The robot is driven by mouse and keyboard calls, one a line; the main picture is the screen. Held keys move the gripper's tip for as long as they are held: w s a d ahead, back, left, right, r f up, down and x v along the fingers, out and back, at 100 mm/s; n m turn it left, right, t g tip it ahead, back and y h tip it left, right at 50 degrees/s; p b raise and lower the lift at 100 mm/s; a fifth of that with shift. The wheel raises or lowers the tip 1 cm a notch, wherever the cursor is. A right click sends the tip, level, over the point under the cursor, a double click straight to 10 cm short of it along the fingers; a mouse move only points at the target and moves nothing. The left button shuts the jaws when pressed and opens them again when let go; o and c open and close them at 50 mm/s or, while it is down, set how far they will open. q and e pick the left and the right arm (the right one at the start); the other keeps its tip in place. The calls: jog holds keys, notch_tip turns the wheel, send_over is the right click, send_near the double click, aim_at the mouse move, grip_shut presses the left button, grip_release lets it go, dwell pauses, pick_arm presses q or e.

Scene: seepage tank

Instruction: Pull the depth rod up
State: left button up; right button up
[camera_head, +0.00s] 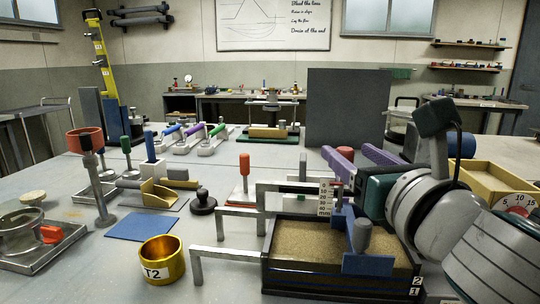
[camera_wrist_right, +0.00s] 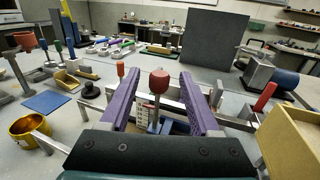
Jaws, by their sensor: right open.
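The seepage tank (camera_head: 340,283) is a dark box of brown sand (camera_head: 305,238) at the lower right of the head view. A white millimetre scale (camera_head: 325,198) stands at its back. In the wrist view a red knob on a rod (camera_wrist_right: 160,80) stands upright between my purple fingers. My right gripper (camera_head: 353,156) is open, with its fingers on either side of the knob in the wrist view; contact cannot be told. The rod's lower part is hidden. My left gripper is not in view.
A blue plate with a grey knob (camera_head: 361,238) stands at the tank's front. Grey metal brackets (camera_head: 196,262) are left of the tank, near a gold cup (camera_head: 163,260). A yellow box (camera_head: 497,182) is at right. Another red-handled tool (camera_head: 244,165) stands behind.

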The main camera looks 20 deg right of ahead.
jog(key=v, duration=0.4)
dwell(0.4)
